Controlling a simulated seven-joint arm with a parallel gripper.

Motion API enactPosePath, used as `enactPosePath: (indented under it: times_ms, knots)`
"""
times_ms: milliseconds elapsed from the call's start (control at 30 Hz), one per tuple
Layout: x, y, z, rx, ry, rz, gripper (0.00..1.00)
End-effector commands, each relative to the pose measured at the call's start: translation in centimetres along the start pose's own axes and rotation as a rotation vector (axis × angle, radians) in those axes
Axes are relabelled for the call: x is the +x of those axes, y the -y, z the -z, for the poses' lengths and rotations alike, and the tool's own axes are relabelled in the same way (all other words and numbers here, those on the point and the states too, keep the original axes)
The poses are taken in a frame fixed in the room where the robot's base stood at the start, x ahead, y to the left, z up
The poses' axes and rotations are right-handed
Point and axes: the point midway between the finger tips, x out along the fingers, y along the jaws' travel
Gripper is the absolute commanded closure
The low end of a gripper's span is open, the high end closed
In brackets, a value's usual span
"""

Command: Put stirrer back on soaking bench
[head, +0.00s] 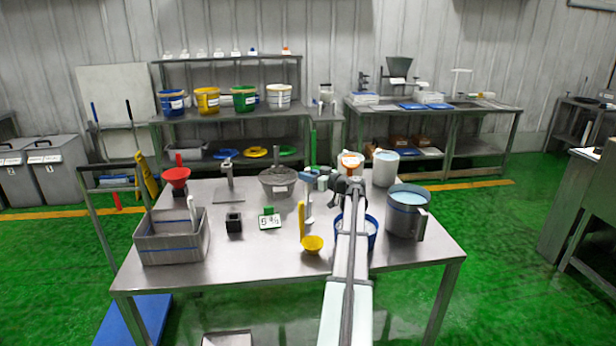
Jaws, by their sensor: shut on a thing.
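The steel bench (270,268) stands in front of me. My gripper (335,193) is over its right half, dark and small in the head view, and shut. A slim blue-grey tool (309,200), which looks like the stirrer, stands nearly upright just left of my gripper, its lower end close to the bench top. The place where my fingers meet it is too small to make out. I cannot tell whether its lower end touches the bench.
A blue-rimmed bucket (371,232) is partly behind my arm. A grey jug of liquid (408,210) stands right of it. The front-middle bench top is clear.

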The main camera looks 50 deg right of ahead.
Motion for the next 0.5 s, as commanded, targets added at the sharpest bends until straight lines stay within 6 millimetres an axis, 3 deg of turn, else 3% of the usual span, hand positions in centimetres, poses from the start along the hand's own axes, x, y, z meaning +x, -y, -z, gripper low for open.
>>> enactPosePath:
  times_ms: [67,100,367,500]
  knots:
    - [0.01,0.0,-0.21,0.001,0.0,0.0,1.0]
    - [0.01,0.0,-0.28,0.001,0.0,0.0,0.7]
    - [0.02,0.0,-0.22,0.0,0.0,0.0,0.45]
    - [0.01,0.0,-0.21,0.0,0.0,0.0,0.45]
